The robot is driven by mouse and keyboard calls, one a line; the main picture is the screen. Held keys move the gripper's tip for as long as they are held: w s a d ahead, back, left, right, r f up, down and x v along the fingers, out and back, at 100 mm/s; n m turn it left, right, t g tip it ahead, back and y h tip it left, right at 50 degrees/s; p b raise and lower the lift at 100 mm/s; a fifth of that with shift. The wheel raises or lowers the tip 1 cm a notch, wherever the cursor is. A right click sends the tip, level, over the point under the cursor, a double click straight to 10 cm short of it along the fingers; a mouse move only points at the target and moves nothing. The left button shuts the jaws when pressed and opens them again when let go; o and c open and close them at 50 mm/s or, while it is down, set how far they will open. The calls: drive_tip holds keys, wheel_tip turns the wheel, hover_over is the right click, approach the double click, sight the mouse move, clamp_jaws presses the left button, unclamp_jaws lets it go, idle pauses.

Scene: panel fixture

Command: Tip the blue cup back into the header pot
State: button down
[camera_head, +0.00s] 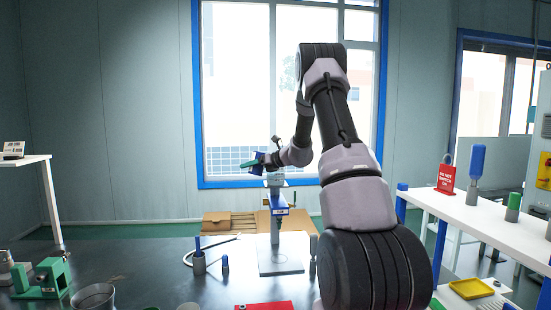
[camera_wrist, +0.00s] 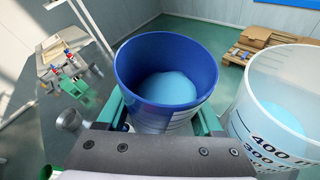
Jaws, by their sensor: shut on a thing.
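The blue cup (camera_wrist: 166,66) is large in the wrist view, its open mouth showing a heap of light-blue material inside. My gripper (camera_wrist: 160,112) is shut on it, with a green finger on each side. In the head view, my gripper (camera_head: 250,165) and the small blue cup (camera_head: 258,170) are in front of the window. The header pot (camera_wrist: 285,85), clear with printed marks, stands just right of the cup in the wrist view, with light-blue material low inside. In the head view the pot (camera_head: 275,181) is atop a blue-clamped stand; the arm and cup partly crowd it.
The stand's base plate (camera_head: 280,262) rests on a dark table (camera_head: 215,290). A green fixture (camera_head: 43,279) and a metal bowl (camera_head: 93,297) are at left. A blue-capped holder (camera_head: 199,260) and hose lie near the stand. A white shelf (camera_head: 480,222) is at right.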

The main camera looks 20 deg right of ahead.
sight(254, 152)
drive_tip(key=shift+m+y, duration=0.6)
drive_tip(key=shift+m, duration=0.3)
drive_tip(key=r, duration=0.3)
drive_tip(key=d+r, duration=0.1)
drive_tip(key=r, duration=0.2)
drive_tip(key=shift+w+d, duration=0.15)
drive_tip(key=shift+w, duration=0.05)
drive_tip(key=shift+d+r, duration=0.1)
drive_tip(key=shift+r, duration=0.05)
drive_tip(key=shift+w+d+r+m+y, duration=0.1)
drive_tip(key=shift+w+d+m+y, duration=0.1)
drive_tip(key=shift+m+y, duration=0.15)
drive_tip(key=shift+r+m+y, duration=0.35)
drive_tip(key=shift+r+m, duration=0.15)
drive_tip(key=shift+m, duration=0.15)
drive_tip(key=shift+f+m+t+y, duration=0.25)
drive_tip(key=shift+m+t+y, duration=0.05)
drive_tip(key=shift+m, duration=0.4)
drive_tip(key=shift+r+m+y, duration=0.3)
drive_tip(key=shift+r+m, duration=0.25)
drive_tip(key=shift+m, duration=0.15)
idle(1.0)
drive_tip(key=shift+f+m+t+y+p, duration=0.2)
drive_tip(key=shift+m+t+y+p, duration=0.15)
drive_tip(key=shift+m, duration=0.45)
idle(1.4)
drive_tip(key=shift+d+r+m, duration=0.2)
drive_tip(key=shift+r+m, duration=0.1)
drive_tip(key=shift+r, duration=0.1)
